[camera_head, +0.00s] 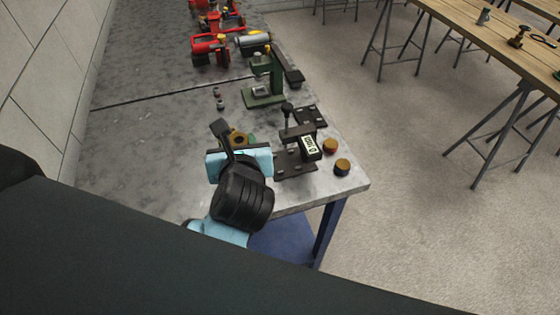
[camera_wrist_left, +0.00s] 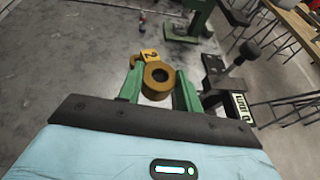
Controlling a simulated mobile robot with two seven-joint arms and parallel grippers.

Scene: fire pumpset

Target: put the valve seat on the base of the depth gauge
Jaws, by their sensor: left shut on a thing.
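The valve seat, a brass ring (camera_head: 237,138), shows partly behind my left gripper (camera_head: 242,142) in the head view. In the left wrist view, the ring (camera_wrist_left: 153,93) sits between the two green fingers of my left gripper (camera_wrist_left: 158,86), which is shut on it. The depth gauge (camera_head: 297,132) stands to the right of the gripper, with a black knob, a digital display and a dark flat base (camera_head: 292,163). The gauge's display (camera_wrist_left: 241,106) also shows at the right of the wrist view. The ring is apart from the base. My right gripper is not in view.
Two brass-topped round pieces (camera_head: 336,156) stand near the table's right edge. A dark plate (camera_head: 310,116) lies behind the gauge. A green stand (camera_head: 265,94) and red pump parts (camera_head: 212,45) are farther back. The grey table (camera_head: 150,150) is clear on the left.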

